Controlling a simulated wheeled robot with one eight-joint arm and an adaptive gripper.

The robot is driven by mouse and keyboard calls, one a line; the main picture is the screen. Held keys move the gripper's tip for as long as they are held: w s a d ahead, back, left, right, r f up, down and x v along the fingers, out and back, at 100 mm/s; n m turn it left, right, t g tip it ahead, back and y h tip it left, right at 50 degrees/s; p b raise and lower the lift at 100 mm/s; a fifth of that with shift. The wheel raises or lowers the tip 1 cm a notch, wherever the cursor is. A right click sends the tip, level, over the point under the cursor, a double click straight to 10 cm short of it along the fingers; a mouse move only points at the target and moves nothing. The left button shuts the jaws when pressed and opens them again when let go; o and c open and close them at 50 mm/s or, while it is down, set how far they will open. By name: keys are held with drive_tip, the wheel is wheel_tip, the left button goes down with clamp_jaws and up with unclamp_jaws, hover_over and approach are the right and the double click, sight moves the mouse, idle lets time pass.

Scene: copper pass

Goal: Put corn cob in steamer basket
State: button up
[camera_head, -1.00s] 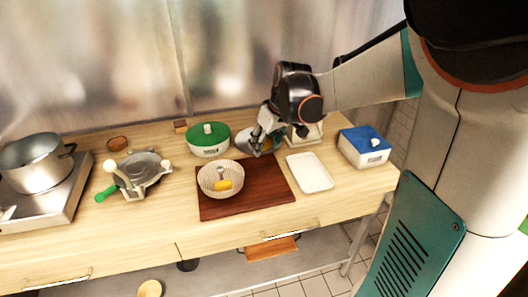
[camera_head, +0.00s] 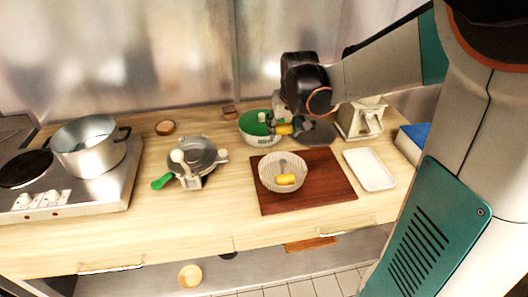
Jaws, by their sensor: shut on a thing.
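My gripper (camera_head: 278,124) is shut on a yellow corn cob (camera_head: 284,129). The steamer basket (camera_head: 264,176) is a pale, ribbed round bowl on the dark red-brown board. Another yellow piece (camera_head: 286,179), like corn, lies in the basket beside a small grey upright part. The fingers are small in this view and partly hidden by the arm's end.
The green-lidded white container (camera_head: 251,123) stands behind the basket. A grey pan-like press (camera_head: 197,160) and a steel pot (camera_head: 88,150) on a hob stand left.

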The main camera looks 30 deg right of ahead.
sight(281, 161)
wheel_tip(281, 161, down, 15)
drive_tip(key=b, duration=0.4)
drive_tip(key=shift+r, duration=0.2)
drive_tip(key=shift+f, duration=0.1)
drive_tip(key=shift+f, duration=0.15)
drive_tip(key=o, duration=0.9)
drive_tip(key=shift+r, duration=0.2)
drive_tip(key=shift+r, duration=0.2)
drive_tip(key=p+v, duration=0.3)
drive_tip(key=v, duration=0.8)
drive_tip(key=shift+s+a+r+p, duration=0.1)
drive_tip(key=shift+s+r+p, duration=0.2)
drive_tip(key=shift+p, duration=0.1)
